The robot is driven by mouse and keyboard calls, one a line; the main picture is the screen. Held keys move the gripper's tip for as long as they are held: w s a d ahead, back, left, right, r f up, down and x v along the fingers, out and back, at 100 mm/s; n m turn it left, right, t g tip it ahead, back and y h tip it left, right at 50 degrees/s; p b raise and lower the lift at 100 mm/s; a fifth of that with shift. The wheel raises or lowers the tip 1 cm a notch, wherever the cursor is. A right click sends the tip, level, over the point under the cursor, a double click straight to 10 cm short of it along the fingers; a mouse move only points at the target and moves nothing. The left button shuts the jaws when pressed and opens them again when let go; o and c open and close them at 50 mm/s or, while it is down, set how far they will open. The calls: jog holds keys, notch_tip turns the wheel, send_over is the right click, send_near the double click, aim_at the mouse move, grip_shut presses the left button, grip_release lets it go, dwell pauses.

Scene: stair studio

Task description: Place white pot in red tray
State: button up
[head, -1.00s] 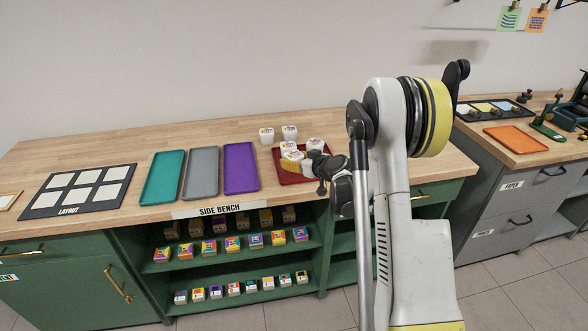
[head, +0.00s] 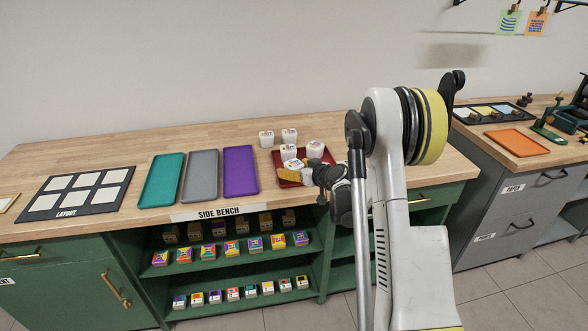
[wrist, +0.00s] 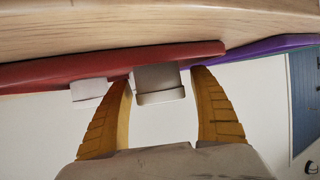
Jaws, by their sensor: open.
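The red tray (head: 277,156) lies on the wooden bench, right of the purple tray. White pots with printed lids are on it: one pot (head: 288,152) near its middle and another (head: 315,150) toward its right. Two more white pots, a left one (head: 266,138) and a right one (head: 289,135), stand behind the tray. My gripper (head: 289,177) is low at the tray's front, its yellow fingers open. In the wrist view, which is upside down, a shaded pot (wrist: 160,84) shows in the gap between the fingertips, with space on both sides. Contact with the tray is unclear.
Purple (head: 240,172), grey (head: 201,176) and teal (head: 162,180) trays lie to the left, with a layout board (head: 76,192) beyond them. Small boxes fill the shelves below. An orange tray (head: 516,141) is on the right-hand counter.

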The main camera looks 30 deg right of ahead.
jog(key=p+v, duration=0.3)
jog(key=v, duration=0.8)
jog(key=shift+s+d+r, duration=0.1)
jog(key=shift+r, duration=0.1)
jog(key=shift+s+r, duration=0.15)
jog(key=shift+r, duration=0.15)
jog(key=s+a+r+m+t+h, duration=0.2)
jog(key=r+h, duration=0.2)
jog(key=r, duration=0.9)
jog(key=s+a+r+m+t+h, duration=0.1)
jog(key=s+a+r+m+h, duration=0.15)
jog(key=r, duration=1.05)
jog(key=s+a+f+n+g+y, duration=0.1)
jog(key=s+a+f+g, duration=0.2)
jog(key=s+a+f, duration=0.2)
jog(key=s+a+f+n+g+y, duration=0.1)
jog(key=s+a+f+g+y, duration=0.1)
jog(key=s+a, duration=0.5)
jog(key=s+a+f+n+g+y, duration=0.1)
jog(key=s+a+f+g, duration=0.3)
jog(key=s, duration=0.7)
notch_tip(320, 180, down, 4)
jog(key=shift+s+a+r+g+y, duration=0.2)
jog(key=shift+s+a+g+y, duration=0.25)
jog(key=shift+a, duration=0.75)
jog(key=shift+d, duration=0.15)
